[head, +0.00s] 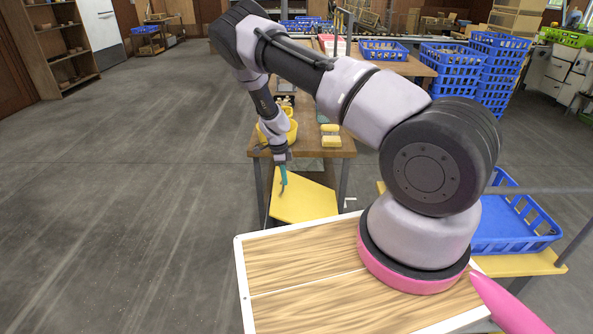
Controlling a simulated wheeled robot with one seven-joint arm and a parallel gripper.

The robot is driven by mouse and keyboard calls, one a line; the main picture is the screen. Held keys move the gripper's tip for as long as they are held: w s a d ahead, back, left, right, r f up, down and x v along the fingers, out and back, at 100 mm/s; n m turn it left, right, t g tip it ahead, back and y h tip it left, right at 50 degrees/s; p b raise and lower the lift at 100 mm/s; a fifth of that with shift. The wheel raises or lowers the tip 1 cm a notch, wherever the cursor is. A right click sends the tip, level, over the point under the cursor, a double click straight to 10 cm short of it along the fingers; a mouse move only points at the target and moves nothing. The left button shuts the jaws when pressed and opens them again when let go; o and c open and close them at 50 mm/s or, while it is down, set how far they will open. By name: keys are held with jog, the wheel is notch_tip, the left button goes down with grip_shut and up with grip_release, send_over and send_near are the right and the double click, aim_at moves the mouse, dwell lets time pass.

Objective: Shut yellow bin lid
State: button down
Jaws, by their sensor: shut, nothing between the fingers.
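A wooden table (346,151) stands behind the panel, with a yellow bowl (291,131) and small yellow packs (331,142) on it. A blue crate (515,240) is at the right, and stacked blue crates (458,72) stand farther back. The floor at left is clear.

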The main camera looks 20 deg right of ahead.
jog(key=w+a+f+h, duration=0.1)
jog(key=a+f, duration=0.5)
jog(key=f, duration=0.6)
jog(key=shift+w+a+f+g+h, duration=0.2)
jog(key=shift+w+f+g+h, duration=0.2)
jog(key=shift+h, duration=0.3)
jog(key=shift+s, duration=0.15)
